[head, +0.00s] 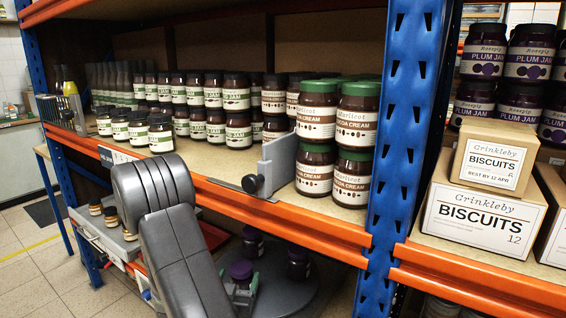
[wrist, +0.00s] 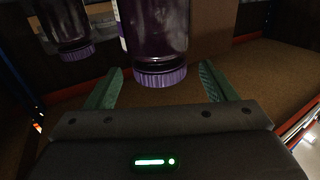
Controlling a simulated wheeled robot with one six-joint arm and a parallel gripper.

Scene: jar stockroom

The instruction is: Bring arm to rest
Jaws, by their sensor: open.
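My gripper (head: 241,284) is low in the head view, below the orange-edged shelf, with its green fingers beside a purple-lidded jar (head: 241,270). In the wrist view my gripper (wrist: 162,68) is open. Its two green fingers stand apart on either side of a dark jar with a purple lid (wrist: 160,77), with gaps visible on both sides. My grey arm crosses the lower left of the head view, bent, and hides part of the lower shelf.
A grey round turntable (head: 305,290) carries more purple-lidded jars (head: 298,263). Above is a shelf (head: 310,218) crowded with cocoa cream jars (head: 355,130) and a grey divider (head: 280,163). A blue upright (head: 398,150) and biscuit boxes (head: 480,215) stand at right. Open floor shows at left.

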